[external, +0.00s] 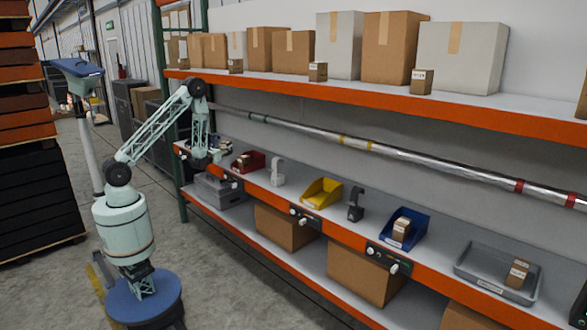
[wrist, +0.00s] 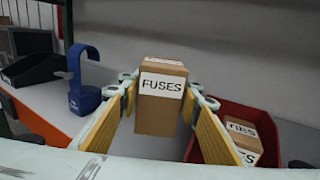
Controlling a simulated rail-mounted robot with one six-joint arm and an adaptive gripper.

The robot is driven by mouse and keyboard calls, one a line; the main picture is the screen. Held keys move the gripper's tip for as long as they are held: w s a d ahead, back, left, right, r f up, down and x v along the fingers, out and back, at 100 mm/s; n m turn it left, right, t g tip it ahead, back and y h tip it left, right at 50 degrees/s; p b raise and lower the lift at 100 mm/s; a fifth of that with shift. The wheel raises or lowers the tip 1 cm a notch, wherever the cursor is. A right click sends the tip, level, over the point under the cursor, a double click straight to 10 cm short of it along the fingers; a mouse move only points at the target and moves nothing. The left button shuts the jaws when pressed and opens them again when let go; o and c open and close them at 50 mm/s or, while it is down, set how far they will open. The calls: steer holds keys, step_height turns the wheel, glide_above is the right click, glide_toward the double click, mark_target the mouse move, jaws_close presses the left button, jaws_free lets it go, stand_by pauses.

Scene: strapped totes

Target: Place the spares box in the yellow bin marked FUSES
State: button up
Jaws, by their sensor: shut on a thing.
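My gripper (wrist: 163,92) is shut on a brown cardboard box (wrist: 160,115) with a white label reading FUSES, upright between the two yellow-padded fingers. In the external view my gripper (external: 214,153) is at the left end of the middle shelf, and the held box is too small to make out surely there. The yellow bin (external: 322,192) stands on that shelf to the right, looking empty; its label is too small to read. A red bin (external: 256,157) is close to my gripper; it also shows in the wrist view (wrist: 268,108), with a labelled box (wrist: 243,137) in it.
A white stand (external: 277,173) is between the red and yellow bins. A dark stand (external: 355,205), a blue bin (external: 418,232) with a box and a grey tray (external: 468,270) stand farther right. A metal pipe (external: 390,150) runs above the shelf. A blue stand (wrist: 83,90) shows in the wrist view.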

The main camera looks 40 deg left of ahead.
steer(key=w+d+r+m+h+p, duration=0.1)
steer(key=d+r+h, duration=0.15)
steer(key=d, duration=1.35)
steer(key=w+d+r+m+h, duration=0.1)
steer(key=d+r, duration=0.3)
steer(key=d, duration=1.3)
steer(key=w+d+r+m+h+p, duration=0.1)
steer(key=d+r+h, duration=0.15)
steer(key=d, duration=1.35)
steer(key=s+d+f+b, duration=0.1)
steer(key=s+d+f, duration=0.3)
steer(key=s+d, duration=0.4)
steer(key=s+d+f+m+h+b, duration=0.1)
steer(key=s+d+f, duration=0.3)
steer(key=s+d, duration=0.4)
steer(key=s+d+f+m+b, duration=0.1)
steer(key=s+d+f, duration=0.4)
steer(key=d, duration=1.4)
steer(key=s, duration=0.3)
steer(key=shift+h, duration=0.4)
steer(key=shift+w, duration=0.1)
steer(key=w, duration=0.5)
steer(key=w+f+b, duration=0.1)
steer(key=w, duration=0.4)
steer(key=w+b, duration=0.1)
steer(key=w, duration=0.5)
steer(key=shift+a+f, duration=0.1)
steer(key=shift+f, duration=0.1)
